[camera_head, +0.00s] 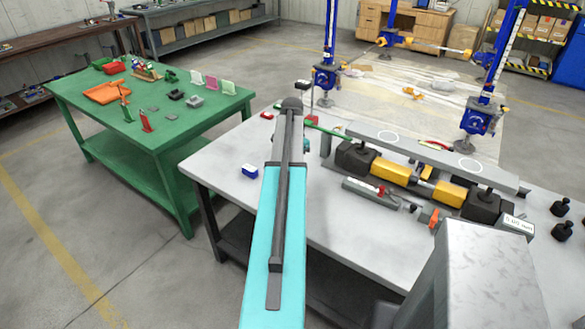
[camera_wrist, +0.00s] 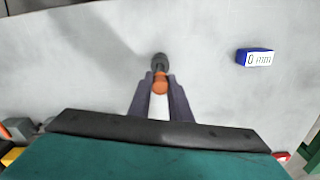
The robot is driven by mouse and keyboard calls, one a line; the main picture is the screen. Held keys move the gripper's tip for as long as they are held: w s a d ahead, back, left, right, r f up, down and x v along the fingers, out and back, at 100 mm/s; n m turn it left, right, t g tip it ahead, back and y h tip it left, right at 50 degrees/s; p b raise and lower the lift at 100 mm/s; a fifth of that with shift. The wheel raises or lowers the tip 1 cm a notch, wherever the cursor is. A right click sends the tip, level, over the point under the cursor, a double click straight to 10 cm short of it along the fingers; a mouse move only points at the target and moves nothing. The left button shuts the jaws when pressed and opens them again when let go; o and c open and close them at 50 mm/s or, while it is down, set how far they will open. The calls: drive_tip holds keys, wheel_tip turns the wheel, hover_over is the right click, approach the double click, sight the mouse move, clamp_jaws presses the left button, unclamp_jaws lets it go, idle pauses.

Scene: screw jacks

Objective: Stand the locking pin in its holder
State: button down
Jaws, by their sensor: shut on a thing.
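In the wrist view, my gripper (camera_wrist: 160,84) points down over the grey table, its two dark fingers closed around an orange-ended piece (camera_wrist: 160,87), which I take to be the locking pin. A dark round piece (camera_wrist: 159,62) shows just beyond the orange end, in line with it. I cannot tell whether it is part of the pin or the holder, or whether the two touch. In the head view, my arm hides the fingers and the pin. No holder can be clearly made out in either view.
A blue block (camera_wrist: 255,57) marked "0 mm" sits right of my gripper in the wrist view; it also shows in the head view (camera_head: 250,171). The screw jack assembly (camera_head: 405,170) fills the right of the grey table (camera_head: 222,158). A green table (camera_head: 150,148) stands left.

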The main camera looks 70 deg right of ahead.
drive_tip(key=shift+f, duration=0.7)
drive_tip(key=c, duration=1.6)
unclamp_jaws()
drive_tip(key=shift+o, duration=0.2)
wheel_tip(320, 180, up, 14)
drive_tip(key=b, duration=0.4)
drive_tip(key=shift+f, duration=0.1)
